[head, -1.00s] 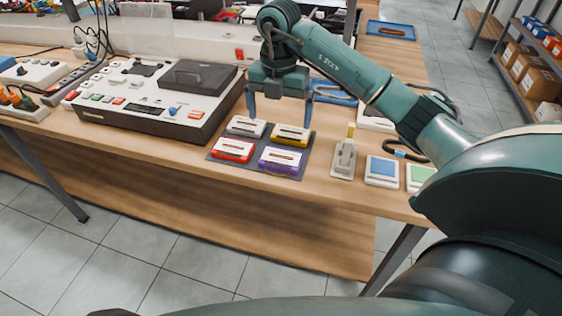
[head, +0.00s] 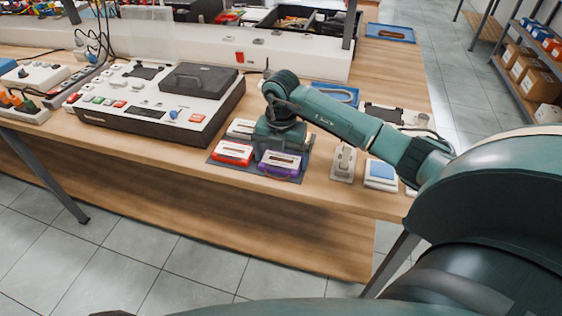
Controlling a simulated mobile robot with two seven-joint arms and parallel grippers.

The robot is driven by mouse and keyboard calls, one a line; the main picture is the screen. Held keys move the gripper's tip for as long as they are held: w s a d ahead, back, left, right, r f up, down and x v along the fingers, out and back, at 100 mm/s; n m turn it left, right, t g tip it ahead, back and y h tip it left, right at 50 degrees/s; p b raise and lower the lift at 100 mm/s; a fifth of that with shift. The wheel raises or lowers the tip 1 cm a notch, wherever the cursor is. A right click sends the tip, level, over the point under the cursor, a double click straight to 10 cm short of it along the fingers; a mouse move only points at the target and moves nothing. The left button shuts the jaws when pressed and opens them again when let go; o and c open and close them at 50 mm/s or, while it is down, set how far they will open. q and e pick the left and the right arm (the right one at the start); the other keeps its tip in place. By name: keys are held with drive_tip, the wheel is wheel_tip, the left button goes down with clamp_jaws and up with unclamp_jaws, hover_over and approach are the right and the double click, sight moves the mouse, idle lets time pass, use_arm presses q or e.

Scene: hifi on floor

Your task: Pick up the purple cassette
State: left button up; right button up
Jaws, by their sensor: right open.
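The purple cassette (head: 279,170) lies on a dark mat (head: 222,163) near the table's front edge, its pale label facing up. My right gripper (head: 281,155) is open, low over the mat, with its fingers to the left and right of the purple cassette's back part. I cannot tell whether they touch it. A red cassette (head: 232,153) lies just left of it, and a white cassette (head: 240,128) lies behind the red one. The yellow cassette's place is hidden behind my gripper. My left gripper is not in view.
A tape deck (head: 160,105) stands to the left. A grey switch device (head: 343,163) and a blue-topped white box (head: 381,172) stand to the right. A blue tray (head: 335,93) lies behind my arm. The wood strip in front is clear.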

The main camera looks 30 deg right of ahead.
drive_tip(key=c, duration=0.7)
